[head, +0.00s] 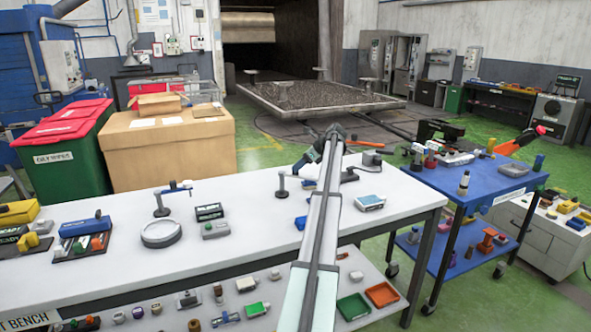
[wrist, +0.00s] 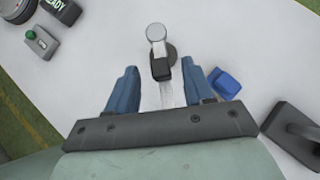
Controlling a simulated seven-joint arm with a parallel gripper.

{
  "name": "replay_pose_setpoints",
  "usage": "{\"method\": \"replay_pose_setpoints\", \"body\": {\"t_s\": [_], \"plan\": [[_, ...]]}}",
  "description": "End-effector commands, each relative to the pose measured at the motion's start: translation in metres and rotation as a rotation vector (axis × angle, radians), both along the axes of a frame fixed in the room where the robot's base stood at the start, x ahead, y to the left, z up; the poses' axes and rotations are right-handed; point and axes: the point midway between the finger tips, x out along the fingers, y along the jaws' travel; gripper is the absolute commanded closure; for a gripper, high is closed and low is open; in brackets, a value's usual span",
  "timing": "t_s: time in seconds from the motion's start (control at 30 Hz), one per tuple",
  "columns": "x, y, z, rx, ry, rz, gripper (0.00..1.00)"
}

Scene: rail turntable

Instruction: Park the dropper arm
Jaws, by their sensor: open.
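A small stand with a dark round base, an upright post and a short pale arm (head: 283,187) stands on the white bench. In the wrist view this stand (wrist: 156,34) shows a round light top, and a black block with a pale strip lies between my fingers. My gripper (head: 301,168) is over this stand, and it also shows in the wrist view (wrist: 162,74). Its blue fingers are apart, one on each side of the strip, with no clear contact. A second post with a blue-tipped arm (head: 165,197) stands farther left beside a round dish (head: 161,233). I cannot tell which is the dropper arm.
A dark base (wrist: 293,128) stands farther right. The READY box (head: 209,211) and a grey button box (head: 215,230) are to the left. The white bench (head: 250,262) has bare room around them.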

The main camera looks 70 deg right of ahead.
Motion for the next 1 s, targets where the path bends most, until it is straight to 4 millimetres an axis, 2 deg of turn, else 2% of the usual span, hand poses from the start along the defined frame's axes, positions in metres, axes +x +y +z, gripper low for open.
{"method": "replay_pose_setpoints", "body": {"t_s": [0.23,0.67,1.0], "plan": [[0.018,0.0,-0.019,0.0,0.001,0.0,0.48],[0.023,0.0,-0.023,-0.001,0.0,-0.001,0.48],[0.022,0.0,-0.023,-0.001,0.0,-0.001,0.81]]}}
